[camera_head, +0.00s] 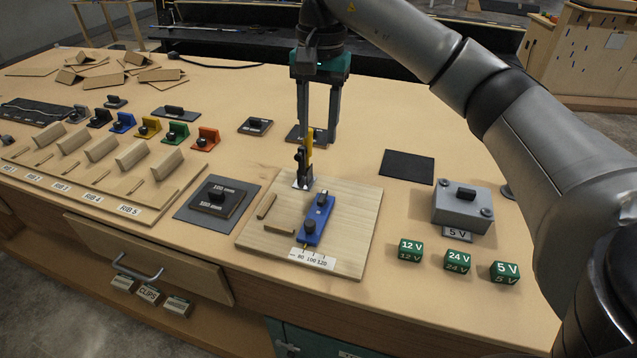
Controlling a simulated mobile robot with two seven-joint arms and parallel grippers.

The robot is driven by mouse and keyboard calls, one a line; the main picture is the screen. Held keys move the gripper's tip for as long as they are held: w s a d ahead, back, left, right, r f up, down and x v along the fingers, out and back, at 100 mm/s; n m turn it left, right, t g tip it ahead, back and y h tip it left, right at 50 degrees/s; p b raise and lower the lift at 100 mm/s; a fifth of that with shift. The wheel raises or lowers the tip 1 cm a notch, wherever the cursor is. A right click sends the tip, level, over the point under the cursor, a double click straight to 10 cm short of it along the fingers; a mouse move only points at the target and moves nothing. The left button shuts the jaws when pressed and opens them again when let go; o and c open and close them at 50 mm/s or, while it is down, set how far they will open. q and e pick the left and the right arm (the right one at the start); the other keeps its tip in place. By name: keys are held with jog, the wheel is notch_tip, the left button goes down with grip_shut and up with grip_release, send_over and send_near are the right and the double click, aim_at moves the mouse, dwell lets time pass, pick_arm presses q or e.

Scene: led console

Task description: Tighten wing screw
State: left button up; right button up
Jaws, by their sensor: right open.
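My right gripper (318,136) is open, fingers pointing down, over the back of the board. The yellow handle overlaps its fingertips in the picture; I cannot tell whether they touch. My left gripper is not in view.
A grey box (463,213) and several green voltage blocks (457,258) stand to the right. A rib tray (90,172) and coloured clips fill the left. My right arm spans the right side.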

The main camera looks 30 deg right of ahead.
jog(key=b, duration=0.1)
send_near(322, 196)
notch_tip(322, 196, down, 8)
jog(key=shift+w+a+f, duration=0.1)
dwell(0.4)
jog(key=shift+c, duration=0.3)
grip_shut()
